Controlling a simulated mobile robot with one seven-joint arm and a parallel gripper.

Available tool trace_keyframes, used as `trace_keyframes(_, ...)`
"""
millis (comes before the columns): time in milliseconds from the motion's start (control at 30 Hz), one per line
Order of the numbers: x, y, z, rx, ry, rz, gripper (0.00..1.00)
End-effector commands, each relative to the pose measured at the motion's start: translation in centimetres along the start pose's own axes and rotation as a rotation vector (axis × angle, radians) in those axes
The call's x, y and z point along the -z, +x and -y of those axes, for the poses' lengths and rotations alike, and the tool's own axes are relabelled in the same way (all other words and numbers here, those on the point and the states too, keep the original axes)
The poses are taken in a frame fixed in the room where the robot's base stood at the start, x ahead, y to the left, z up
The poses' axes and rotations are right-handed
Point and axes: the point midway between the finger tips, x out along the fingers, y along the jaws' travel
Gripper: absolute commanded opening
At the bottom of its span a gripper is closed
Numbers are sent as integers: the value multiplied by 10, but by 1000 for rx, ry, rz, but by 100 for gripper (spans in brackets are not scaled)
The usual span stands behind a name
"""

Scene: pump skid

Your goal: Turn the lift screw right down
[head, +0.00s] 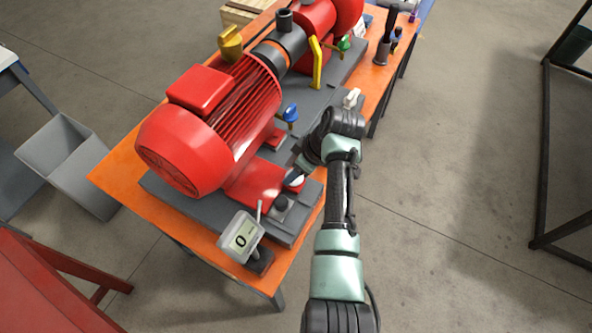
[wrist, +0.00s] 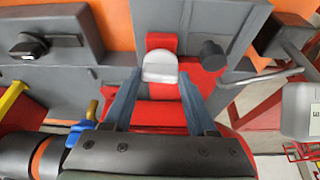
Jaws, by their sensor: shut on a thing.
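The lift screw, as I take it, is the pale silver rounded head (wrist: 160,66) at the red motor foot. It also shows in the head view (head: 293,180), partly covered by my gripper. My gripper (wrist: 161,80) has its two blue-grey fingers on either side of this head, shut on it. In the head view my gripper (head: 296,168) reaches down to the near right corner of the red motor (head: 185,150). The screw's shank is hidden, so I cannot tell how far down it sits.
A display reading 0 (head: 241,237) stands on the orange table's (head: 115,178) near edge. A dark cylinder (wrist: 212,55) and a metal rod (wrist: 265,76) are close to the right of the fingers in the wrist view. A blue-handled valve (head: 290,113) stands behind my gripper.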

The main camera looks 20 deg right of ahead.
Motion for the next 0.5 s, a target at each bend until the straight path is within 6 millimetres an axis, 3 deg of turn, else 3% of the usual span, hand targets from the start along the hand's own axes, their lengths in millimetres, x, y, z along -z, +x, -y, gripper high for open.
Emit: trace_keyframes(500, 1, -1, -2, 29, -80, -1, 2)
